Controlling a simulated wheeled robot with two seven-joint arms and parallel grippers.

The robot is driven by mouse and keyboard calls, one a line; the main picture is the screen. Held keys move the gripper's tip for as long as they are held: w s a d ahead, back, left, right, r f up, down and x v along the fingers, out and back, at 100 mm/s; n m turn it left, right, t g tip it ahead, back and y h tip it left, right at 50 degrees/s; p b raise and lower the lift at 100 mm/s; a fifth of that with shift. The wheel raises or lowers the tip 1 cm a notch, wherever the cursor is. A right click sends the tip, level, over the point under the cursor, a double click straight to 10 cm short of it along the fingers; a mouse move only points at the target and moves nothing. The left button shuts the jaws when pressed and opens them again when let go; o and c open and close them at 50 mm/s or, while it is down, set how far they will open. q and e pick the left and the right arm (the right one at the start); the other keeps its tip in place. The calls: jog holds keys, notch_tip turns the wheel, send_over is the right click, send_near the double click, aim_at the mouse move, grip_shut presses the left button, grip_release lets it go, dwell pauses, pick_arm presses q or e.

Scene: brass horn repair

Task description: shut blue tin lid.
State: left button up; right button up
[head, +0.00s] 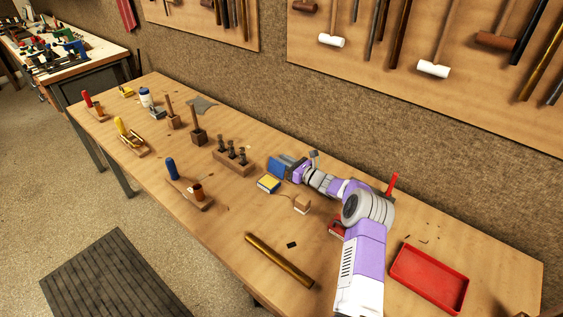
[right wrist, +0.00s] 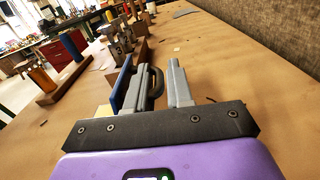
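The blue tin (head: 268,184) sits on the workbench with its top open, showing yellow inside. Its blue lid (head: 277,167) stands raised at the tin's back edge. In the right wrist view the lid (right wrist: 122,84) is an upright blue plate left of the fingers, with a bit of yellow (right wrist: 103,110) beside it. My right gripper (head: 287,163) is just behind and right of the lid. My left gripper is out of view.
A wooden block (head: 233,162) holding dark tools stands left of the tin. A small pale wooden block (head: 301,204) lies in front of my right arm. A brass tube (head: 279,260) and a red tray (head: 430,279) lie nearer. The felt-covered wall (head: 270,110) rises behind the bench.

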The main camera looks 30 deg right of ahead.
jog(key=shift+w+a, duration=0.2)
jog(key=shift+w, duration=0.3)
grip_shut()
dwell(1.2)
